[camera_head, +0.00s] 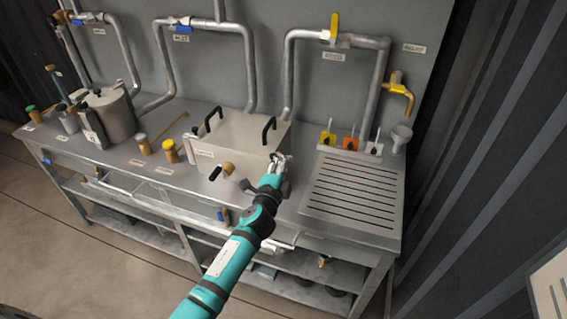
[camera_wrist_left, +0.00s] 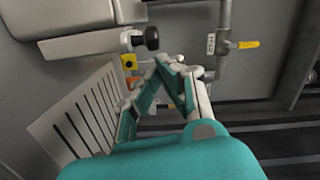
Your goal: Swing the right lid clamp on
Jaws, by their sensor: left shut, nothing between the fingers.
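The grey metal box (camera_head: 236,137) with its lid and two black handles (camera_head: 268,128) stands on the bench. My left gripper (camera_head: 279,159) is at the box's front right corner, fingers shut and empty. In the left wrist view the shut fingers (camera_wrist_left: 168,64) are just below a black knob (camera_wrist_left: 151,38) on a metal arm at the box, which seems to be the right lid clamp. A small gap shows between knob and fingers. In the head view my gripper largely hides that clamp. A black grip with a tan knob (camera_head: 228,168) sits at the box's front left. My right gripper is not in view.
A slotted drain plate (camera_head: 353,192) lies right of the box, with yellow, orange and white tagged fittings (camera_head: 350,140) and a grey funnel (camera_head: 401,135) behind it. Pipes (camera_head: 287,80) rise along the back wall. A pot (camera_head: 112,112) and small jars stand left.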

